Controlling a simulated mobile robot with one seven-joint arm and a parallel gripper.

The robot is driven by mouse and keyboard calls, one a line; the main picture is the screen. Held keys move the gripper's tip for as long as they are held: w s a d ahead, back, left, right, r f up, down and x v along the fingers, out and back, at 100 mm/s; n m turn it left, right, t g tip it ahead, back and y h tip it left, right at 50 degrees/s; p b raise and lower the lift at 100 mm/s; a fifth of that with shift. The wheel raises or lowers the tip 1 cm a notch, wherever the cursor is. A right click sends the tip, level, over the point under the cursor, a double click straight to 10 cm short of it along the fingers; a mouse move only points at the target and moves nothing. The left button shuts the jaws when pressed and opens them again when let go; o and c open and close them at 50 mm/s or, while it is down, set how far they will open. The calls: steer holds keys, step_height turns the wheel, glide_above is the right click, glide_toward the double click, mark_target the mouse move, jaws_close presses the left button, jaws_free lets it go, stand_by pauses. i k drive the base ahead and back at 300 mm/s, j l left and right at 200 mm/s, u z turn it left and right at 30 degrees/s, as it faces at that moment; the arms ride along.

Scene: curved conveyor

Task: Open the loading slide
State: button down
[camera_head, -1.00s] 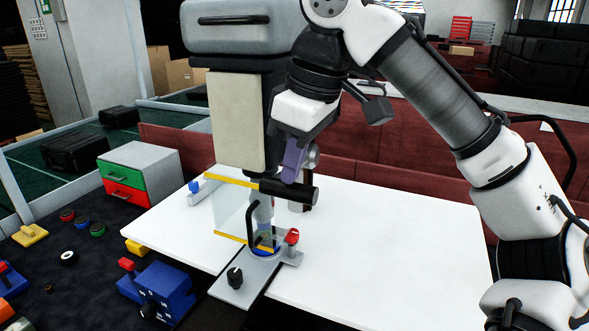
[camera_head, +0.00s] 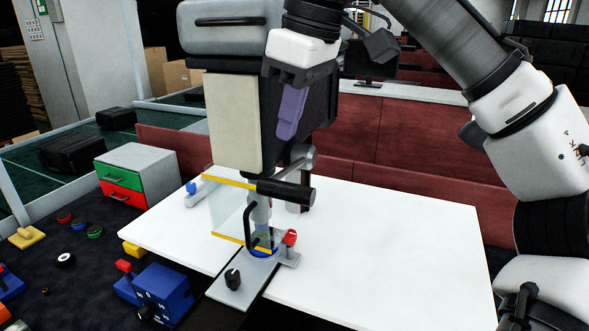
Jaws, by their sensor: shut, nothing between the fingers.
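The press-like machine (camera_head: 232,120) stands on the white table. At its foot is a grey metal slide plate (camera_head: 238,290) with a black knob (camera_head: 232,279), jutting toward the table's front edge. A bent black handle (camera_head: 251,215) rises over it, and a red-topped lever (camera_head: 290,238) stands on its right. A clear guard with yellow edges (camera_head: 229,181) is at the machine's front, with a black cylinder (camera_head: 287,192) to its right. My gripper (camera_head: 288,132), with purple fingers, is shut and empty. It appears above the black cylinder, apart from the slide plate.
A blue control box (camera_head: 160,290) with a red switch stands front left. A cabinet with green and red drawers (camera_head: 150,172) is on the left. The right side of the white table (camera_head: 400,250) is clear. Dark red partitions (camera_head: 420,150) stand behind.

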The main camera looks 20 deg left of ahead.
mark_target(237, 287)
steer(key=k, duration=1)
